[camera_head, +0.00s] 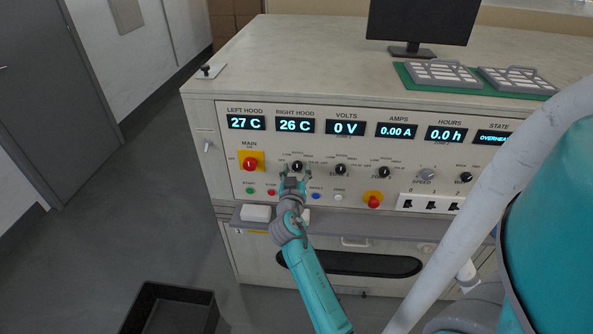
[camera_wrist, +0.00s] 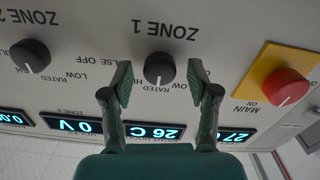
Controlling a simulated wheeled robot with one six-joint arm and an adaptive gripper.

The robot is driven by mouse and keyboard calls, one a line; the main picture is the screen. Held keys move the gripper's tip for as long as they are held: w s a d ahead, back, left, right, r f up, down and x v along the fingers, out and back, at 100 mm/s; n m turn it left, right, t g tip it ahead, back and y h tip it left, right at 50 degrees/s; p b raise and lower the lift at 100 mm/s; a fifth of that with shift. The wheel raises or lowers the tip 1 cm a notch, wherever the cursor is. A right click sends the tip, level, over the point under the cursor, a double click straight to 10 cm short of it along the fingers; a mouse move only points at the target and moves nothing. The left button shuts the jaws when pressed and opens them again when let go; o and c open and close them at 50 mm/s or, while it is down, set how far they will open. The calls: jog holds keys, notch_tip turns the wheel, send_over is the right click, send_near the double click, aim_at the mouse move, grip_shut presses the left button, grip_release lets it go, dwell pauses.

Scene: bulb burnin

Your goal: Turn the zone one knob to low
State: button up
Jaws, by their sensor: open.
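The zone one knob (camera_wrist: 158,68) is a round black dial with a white mark, under the ZONE 1 lettering in the upside-down wrist view. Its mark appears to point towards RATED. It also shows on the panel in the head view (camera_head: 297,166), just above my gripper. My gripper (camera_wrist: 160,84) is open, with one finger on each side of the knob. No clear contact between the fingers and the knob shows. In the head view my gripper (camera_head: 294,180) is raised in front of the panel.
The red main switch (camera_head: 250,163) and the zone two knob (camera_head: 341,169) flank the knob. Coloured buttons, including a blue one (camera_head: 316,196), sit below it. A ledge (camera_head: 345,223) juts out underneath.

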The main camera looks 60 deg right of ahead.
grip_shut()
jog(key=shift+n, duration=0.3)
jog(key=n, duration=0.3)
jog(key=shift+n, duration=2.1)
grip_release()
